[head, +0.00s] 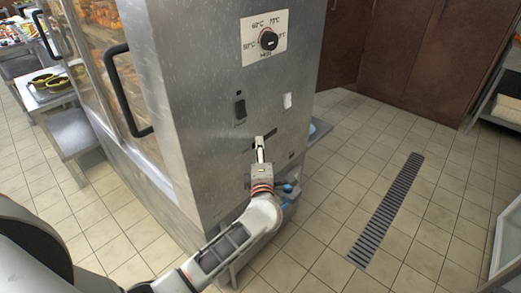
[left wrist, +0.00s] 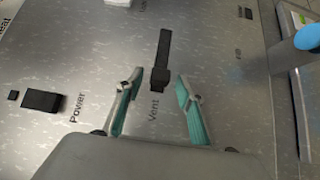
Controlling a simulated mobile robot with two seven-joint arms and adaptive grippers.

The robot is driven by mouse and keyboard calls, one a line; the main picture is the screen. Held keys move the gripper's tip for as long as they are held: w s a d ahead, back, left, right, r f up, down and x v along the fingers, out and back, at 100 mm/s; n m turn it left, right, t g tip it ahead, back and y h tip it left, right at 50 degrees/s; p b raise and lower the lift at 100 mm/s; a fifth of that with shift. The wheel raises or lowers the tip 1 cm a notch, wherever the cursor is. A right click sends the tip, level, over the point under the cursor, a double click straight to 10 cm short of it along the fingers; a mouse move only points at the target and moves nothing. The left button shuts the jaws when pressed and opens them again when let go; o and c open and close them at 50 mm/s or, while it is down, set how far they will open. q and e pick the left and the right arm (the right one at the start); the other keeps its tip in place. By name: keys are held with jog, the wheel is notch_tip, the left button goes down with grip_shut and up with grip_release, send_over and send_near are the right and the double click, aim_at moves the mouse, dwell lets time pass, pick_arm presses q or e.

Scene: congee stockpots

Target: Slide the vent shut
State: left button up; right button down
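The vent (left wrist: 164,45) is a narrow dark slot on the steel cabinet face, with a wider dark slider tab (left wrist: 159,78) at its end near the "Vent" label in the left wrist view. In the head view the vent (head: 271,132) shows partly behind my gripper. My left gripper (left wrist: 158,76) is open, with one teal-padded finger on each side of the slider tab and gaps visible on both sides. In the head view it is the left gripper (head: 261,143) right in front of the vent. Contact with the panel cannot be told. My right gripper is not in view.
A temperature knob (head: 268,40) is high on the cabinet face. A black power switch (left wrist: 43,100) lies beside the vent. The glass door's black handle (head: 125,90) sticks out at left. A blue-topped item (left wrist: 308,37) is near the cabinet edge. Tiled floor at right is clear.

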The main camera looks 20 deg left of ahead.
pick_arm(q)
jog(key=shift+w, duration=0.1)
jog(key=shift+d, duration=0.1)
jog(key=v, duration=1.2)
jog(key=shift+r, duration=0.1)
